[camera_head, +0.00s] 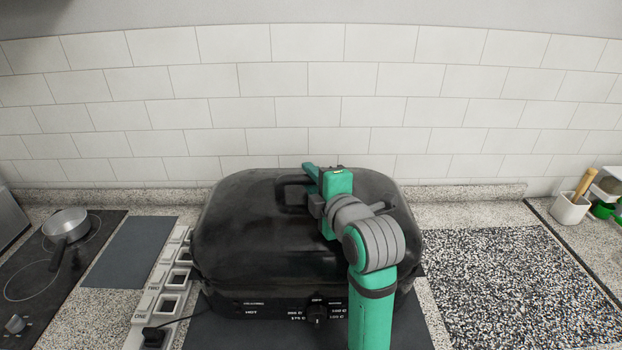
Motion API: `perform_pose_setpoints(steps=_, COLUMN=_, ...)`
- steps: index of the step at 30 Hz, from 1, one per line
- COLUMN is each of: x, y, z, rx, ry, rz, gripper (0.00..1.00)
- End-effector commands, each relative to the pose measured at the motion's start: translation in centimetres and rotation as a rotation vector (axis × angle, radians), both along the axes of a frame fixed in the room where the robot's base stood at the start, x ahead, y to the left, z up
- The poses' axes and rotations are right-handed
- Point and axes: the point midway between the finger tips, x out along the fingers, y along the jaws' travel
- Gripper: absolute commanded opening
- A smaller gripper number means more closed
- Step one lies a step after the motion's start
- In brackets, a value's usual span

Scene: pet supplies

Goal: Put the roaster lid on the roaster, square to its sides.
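The black roaster lid (245,215) is over the black roaster (262,307) in the middle of the counter. Its sides look roughly in line with the roaster's sides, but my arm covers the right part. I cannot tell whether the lid rests fully on the rim. The dark lid handle (288,181) stands up from the lid's top. My gripper (311,193) is at the handle's right end, over the lid. Its fingertips are partly hidden, so whether it grips the handle is unclear.
A power strip (165,292) lies left of the roaster. A cooktop (38,262) with a small pot (66,226) is at far left, beside a dark grey mat (130,253). A speckled mat (520,285) lies bare at right. A white utensil holder (570,209) stands at far right.

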Motion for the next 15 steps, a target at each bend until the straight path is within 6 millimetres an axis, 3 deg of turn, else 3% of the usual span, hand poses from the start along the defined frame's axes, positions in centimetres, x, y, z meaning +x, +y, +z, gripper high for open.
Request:
perform_pose_setpoints(steps=2, x=-0.03, y=-0.01, z=0.13, rx=0.0, ry=-0.002, rz=0.0, gripper=0.41)
perform_pose_setpoints(steps=11, x=-0.05, y=-0.03, z=-0.2, rx=-0.001, ry=0.005, rz=0.0, gripper=0.41)
perform_pose_setpoints(steps=15, x=-0.96, y=-0.41, z=0.05, rx=0.0, ry=0.004, rz=0.0, gripper=0.41)
